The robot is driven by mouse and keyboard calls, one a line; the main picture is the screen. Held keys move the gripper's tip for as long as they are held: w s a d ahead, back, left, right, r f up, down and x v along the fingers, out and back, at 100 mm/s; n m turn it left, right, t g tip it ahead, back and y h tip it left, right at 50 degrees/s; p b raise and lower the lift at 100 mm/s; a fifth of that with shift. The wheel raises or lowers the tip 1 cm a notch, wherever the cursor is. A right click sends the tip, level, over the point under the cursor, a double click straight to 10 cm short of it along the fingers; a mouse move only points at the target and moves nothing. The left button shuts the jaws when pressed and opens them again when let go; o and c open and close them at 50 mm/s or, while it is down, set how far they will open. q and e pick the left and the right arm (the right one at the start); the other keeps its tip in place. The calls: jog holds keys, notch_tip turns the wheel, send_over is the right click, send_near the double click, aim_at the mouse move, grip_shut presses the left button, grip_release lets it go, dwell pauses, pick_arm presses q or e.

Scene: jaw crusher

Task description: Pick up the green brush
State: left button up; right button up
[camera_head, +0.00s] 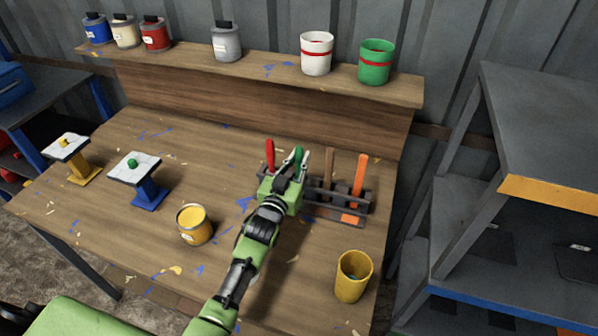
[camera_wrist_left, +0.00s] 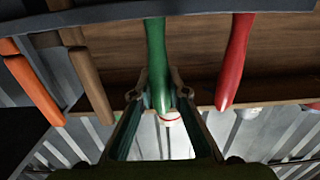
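The green brush stands upright in a dark rack (camera_head: 325,208) on the workbench. Its green handle (camera_head: 298,157) shows beside my left gripper (camera_head: 293,163). In the left wrist view the green handle (camera_wrist_left: 156,60) runs down between the two fingers of my left gripper (camera_wrist_left: 160,88). The fingers stand on either side of the handle and look apart, though contact is hard to judge. The brush's lower part is hidden by the rack and gripper. My right gripper is not in view.
A red handle (camera_head: 269,155) stands left of the green one; brown (camera_head: 329,165) and orange (camera_head: 361,174) handles stand to its right. A yellow paint can (camera_head: 195,226) and yellow cup (camera_head: 353,277) stand nearer. Paint cans line the back shelf (camera_head: 270,65).

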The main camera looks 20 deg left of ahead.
pick_arm(q)
grip_shut()
notch_tip(320, 180, up, 10)
jog(key=shift+b, duration=0.4)
dwell(0.6)
